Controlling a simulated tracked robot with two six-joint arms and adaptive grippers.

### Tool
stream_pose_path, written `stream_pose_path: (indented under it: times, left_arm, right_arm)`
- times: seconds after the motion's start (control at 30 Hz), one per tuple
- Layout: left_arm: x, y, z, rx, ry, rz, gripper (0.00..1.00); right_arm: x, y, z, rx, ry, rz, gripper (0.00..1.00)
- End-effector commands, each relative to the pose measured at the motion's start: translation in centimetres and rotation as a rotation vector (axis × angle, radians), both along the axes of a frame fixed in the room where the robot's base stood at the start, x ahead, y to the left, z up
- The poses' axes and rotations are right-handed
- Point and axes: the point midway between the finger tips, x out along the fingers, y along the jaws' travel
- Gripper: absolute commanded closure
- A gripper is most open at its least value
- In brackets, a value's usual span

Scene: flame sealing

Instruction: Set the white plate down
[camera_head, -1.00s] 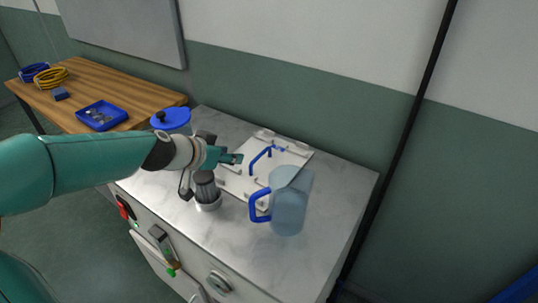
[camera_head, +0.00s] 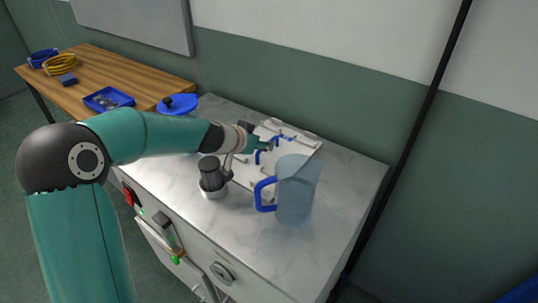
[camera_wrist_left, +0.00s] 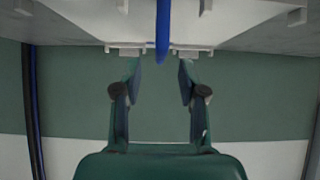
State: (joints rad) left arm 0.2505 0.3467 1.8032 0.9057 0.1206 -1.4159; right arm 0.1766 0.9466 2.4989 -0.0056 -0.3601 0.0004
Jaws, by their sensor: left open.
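The white plate (camera_head: 301,147) lies on the marble counter, with its blue handle (camera_head: 285,139) standing up from it. The clear pitcher and my left arm partly hide it. My left gripper (camera_head: 262,146) is at the handle, above the plate. In the left wrist view my left gripper (camera_wrist_left: 158,70) is open, with its two fingers apart. The blue handle (camera_wrist_left: 163,30) lies in line with the gap between them, and the pale plate (camera_wrist_left: 220,22) is at the top. I cannot tell whether a finger touches the handle. My right gripper is not in view.
A clear pitcher with a blue handle (camera_head: 297,192) stands close in front of the plate. A dark-topped grinder-like item (camera_head: 211,175) stands to its left. A blue-lidded container (camera_head: 177,103) is behind my arm. The counter's (camera_head: 345,180) right end is clear.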

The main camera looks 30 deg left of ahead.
Motion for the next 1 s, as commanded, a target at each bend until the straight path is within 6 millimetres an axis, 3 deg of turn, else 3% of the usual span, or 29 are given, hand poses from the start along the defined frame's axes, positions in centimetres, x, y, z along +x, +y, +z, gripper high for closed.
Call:
stream_pose_path:
  times: [0.3,0.63,0.87,1.0]
  left_arm:
    - [3.4,-0.4,-2.8,-0.001,0.001,0.001,0.59]
    - [3.9,-0.5,-3.1,0.000,0.000,0.001,0.59]
    - [3.9,-0.5,-3.1,0.000,0.001,0.001,0.97]
    - [3.9,-0.5,-3.1,0.000,0.001,0.001,1.00]
  right_arm:
    - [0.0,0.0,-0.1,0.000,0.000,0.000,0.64]
    - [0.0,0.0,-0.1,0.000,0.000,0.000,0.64]
    - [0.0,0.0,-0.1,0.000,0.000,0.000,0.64]
    - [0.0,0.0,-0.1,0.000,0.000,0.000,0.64]
